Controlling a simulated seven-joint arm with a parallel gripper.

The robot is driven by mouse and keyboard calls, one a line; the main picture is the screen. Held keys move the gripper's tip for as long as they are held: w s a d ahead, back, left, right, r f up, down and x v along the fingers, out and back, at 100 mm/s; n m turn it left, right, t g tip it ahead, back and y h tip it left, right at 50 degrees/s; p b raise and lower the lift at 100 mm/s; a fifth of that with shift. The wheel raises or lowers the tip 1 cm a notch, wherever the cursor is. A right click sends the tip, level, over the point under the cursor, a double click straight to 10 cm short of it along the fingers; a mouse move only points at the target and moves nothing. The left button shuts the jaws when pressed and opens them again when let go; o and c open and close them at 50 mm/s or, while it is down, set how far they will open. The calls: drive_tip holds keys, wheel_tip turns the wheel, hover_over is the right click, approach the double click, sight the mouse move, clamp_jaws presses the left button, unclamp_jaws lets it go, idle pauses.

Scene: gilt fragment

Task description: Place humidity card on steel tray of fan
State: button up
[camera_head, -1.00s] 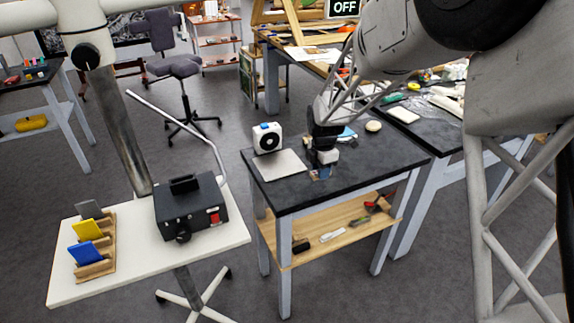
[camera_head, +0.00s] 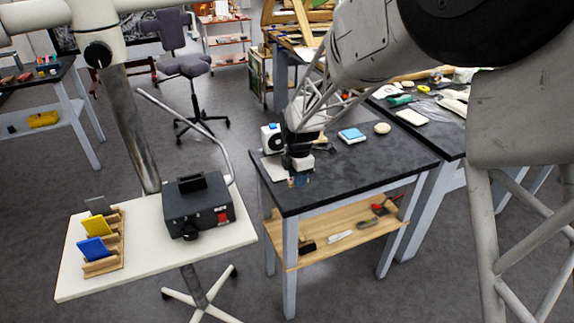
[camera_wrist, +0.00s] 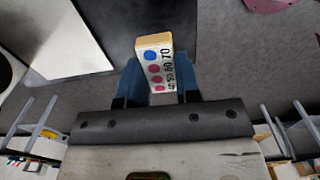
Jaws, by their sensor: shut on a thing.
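The humidity card (camera_wrist: 153,62) is a small pale block with blue and pink dots and printed numbers. My gripper (camera_wrist: 158,86) is shut on it, with blue fingers on both sides in the wrist view. In the head view my gripper (camera_head: 300,181) is over the front left of the dark table, beside the tray. The steel tray (camera_head: 271,172) is a pale flat plate, partly hidden by my gripper; it also shows in the wrist view (camera_wrist: 72,40), left of the card. The white fan (camera_head: 270,138) stands behind the tray, partly hidden by my arm.
A blue-topped item (camera_head: 352,136) and a round cream object (camera_head: 382,128) lie on the dark table (camera_head: 375,165). A white side table (camera_head: 150,265) on the left holds a black box (camera_head: 198,207) and a wooden rack (camera_head: 103,258).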

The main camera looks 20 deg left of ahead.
drive_tip(key=w+a, duration=0.3)
drive_tip(key=w, duration=0.1)
drive_tip(key=w+a+f, duration=0.1)
drive_tip(key=w+a, duration=0.2)
drive_tip(key=w, duration=0.2)
drive_tip(key=w+a, duration=0.3)
drive_tip(key=w, duration=0.1)
drive_tip(key=shift+w+f, duration=0.2)
drive_tip(key=shift+f, duration=0.05)
idle(0.4)
drive_tip(key=shift+f, duration=1.75)
drive_tip(key=shift+f, duration=0.1)
drive_tip(key=o, duration=0.9)
wheel_tip(320, 180, up, 12)
